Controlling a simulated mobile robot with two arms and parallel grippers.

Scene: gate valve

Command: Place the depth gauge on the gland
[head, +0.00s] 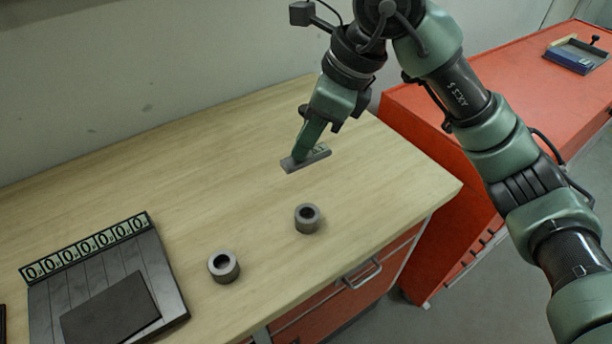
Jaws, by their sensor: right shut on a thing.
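Two grey hollow cylinders stand upright on the bench: one ring (307,219) nearer the right, below the gauge in the picture, and another ring (223,267) further left and nearer the front. I cannot tell which is the gland. My left gripper is not in view.
A dark panel (165,285) with a row of number tiles lies at the bench's left. The wooden bench (190,160) is clear behind the rings. A red cabinet (430,100) stands at the right, with a blue tray (577,58) on it. A wall runs behind.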

